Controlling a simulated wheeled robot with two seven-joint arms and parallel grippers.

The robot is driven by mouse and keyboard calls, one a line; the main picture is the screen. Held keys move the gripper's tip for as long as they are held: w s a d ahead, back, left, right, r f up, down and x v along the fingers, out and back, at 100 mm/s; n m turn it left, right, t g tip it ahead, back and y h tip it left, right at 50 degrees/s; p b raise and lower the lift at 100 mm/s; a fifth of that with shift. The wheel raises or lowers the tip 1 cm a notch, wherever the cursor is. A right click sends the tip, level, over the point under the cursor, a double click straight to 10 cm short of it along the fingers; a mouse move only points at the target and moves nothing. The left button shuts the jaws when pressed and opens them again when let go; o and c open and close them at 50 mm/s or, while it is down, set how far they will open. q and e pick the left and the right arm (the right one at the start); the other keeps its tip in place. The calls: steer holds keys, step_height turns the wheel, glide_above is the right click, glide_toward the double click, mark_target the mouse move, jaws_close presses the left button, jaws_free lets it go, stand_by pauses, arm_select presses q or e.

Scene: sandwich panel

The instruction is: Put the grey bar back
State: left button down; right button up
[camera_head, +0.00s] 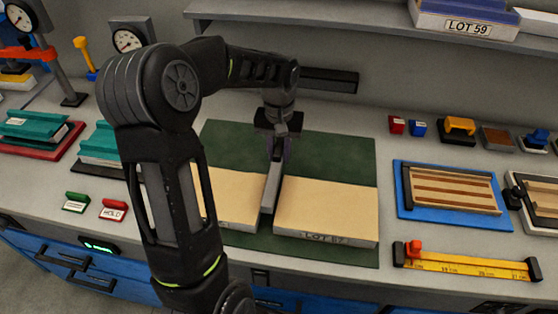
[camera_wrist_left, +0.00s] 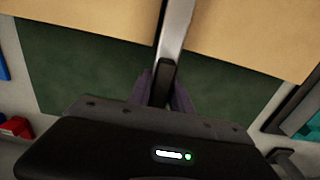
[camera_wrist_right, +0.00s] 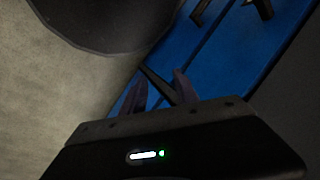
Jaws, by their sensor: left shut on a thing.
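The grey bar (camera_head: 270,190) lies along the gap between two tan panels on the dark green mat (camera_head: 345,150). The right panel (camera_head: 325,205) carries a LOT 57 label. The left panel (camera_head: 235,205) is partly hidden by my left arm. My left gripper (camera_head: 276,150) is shut on the far end of the bar. In the left wrist view the bar (camera_wrist_left: 176,28) runs between the panels, its dark end (camera_wrist_left: 166,75) between my fingers. Whether the bar touches the mat is unclear. My right gripper (camera_wrist_right: 160,82) is open and empty, in front of blue drawers.
A blue tray (camera_head: 402,205) with a slatted wooden piece and a yellow ruler (camera_head: 465,265) lie to the right. Small red and blue blocks (camera_head: 397,125) stand behind. Teal fixtures (camera_head: 100,145) and HOLD tag (camera_head: 113,210) are at left. A shelf runs above the back.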

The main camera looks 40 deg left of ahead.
mark_target(279, 146)
arm_select(q)
steer(key=shift+r, duration=0.1)
steer(key=shift+f+p, duration=0.3)
steer(key=shift+f, duration=1.55)
steer(key=shift+f, duration=0.1)
steer(key=c, duration=1.2)
jaws_free()
steer(key=shift+f, duration=0.1)
steer(key=shift+o, duration=0.2)
step_height(279, 146, up, 12)
steer(key=shift+r+b, duration=0.15)
steer(key=shift+b, duration=0.45)
steer(key=shift+o, duration=0.2)
